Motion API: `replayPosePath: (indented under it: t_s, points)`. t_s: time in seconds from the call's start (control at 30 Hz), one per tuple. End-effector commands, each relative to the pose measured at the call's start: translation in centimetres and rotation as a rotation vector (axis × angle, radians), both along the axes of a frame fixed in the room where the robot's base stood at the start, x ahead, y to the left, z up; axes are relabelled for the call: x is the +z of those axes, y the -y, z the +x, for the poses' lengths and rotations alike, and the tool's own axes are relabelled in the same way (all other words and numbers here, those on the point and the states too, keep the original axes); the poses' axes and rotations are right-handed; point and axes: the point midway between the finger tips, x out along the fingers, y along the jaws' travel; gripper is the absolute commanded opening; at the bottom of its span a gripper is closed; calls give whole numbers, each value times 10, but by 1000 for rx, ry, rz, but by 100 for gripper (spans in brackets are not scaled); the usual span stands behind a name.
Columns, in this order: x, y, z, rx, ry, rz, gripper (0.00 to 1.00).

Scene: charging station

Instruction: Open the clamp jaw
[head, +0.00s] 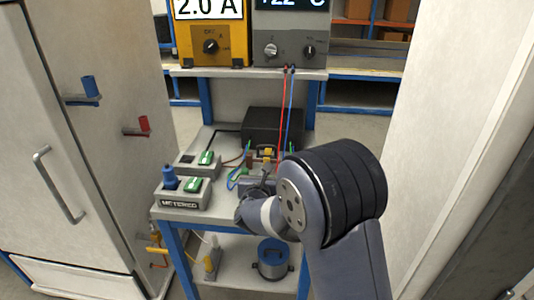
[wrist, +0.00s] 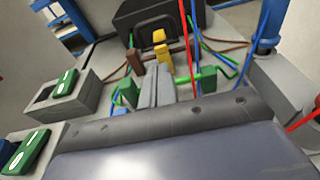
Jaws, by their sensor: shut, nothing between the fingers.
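A small yellow part (wrist: 161,46), which may be the clamp jaw, stands in front of a black box (wrist: 160,18) on the grey bench; it also shows in the head view (head: 268,153). A brown block (wrist: 134,61) is just left of it, and green pieces (wrist: 127,92) with wires flank it. My gripper (wrist: 157,72) is shut and empty, its fingertips pointing at the yellow part. I cannot tell whether they touch it. The base of the clamp is hidden behind my fingers. In the head view my arm covers the bench's right front.
Grey switch boxes with green rockers (head: 193,184) and a blue knob (head: 170,178) stand left on the bench. Red and blue wires (head: 284,105) hang from the meters above. White cabinets (head: 70,150) stand at both sides. A blue pot (head: 273,260) is on the lower shelf.

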Motion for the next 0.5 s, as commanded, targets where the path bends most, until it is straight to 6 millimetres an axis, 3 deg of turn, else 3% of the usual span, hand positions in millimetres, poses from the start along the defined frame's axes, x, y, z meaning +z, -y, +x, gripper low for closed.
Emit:
replayPosePath:
  t_s: [0.27,0.5]
  points:
    - [-10,3,52,-2,-2,-1,0]
    - [9,3,78,1,-1,-2,0]
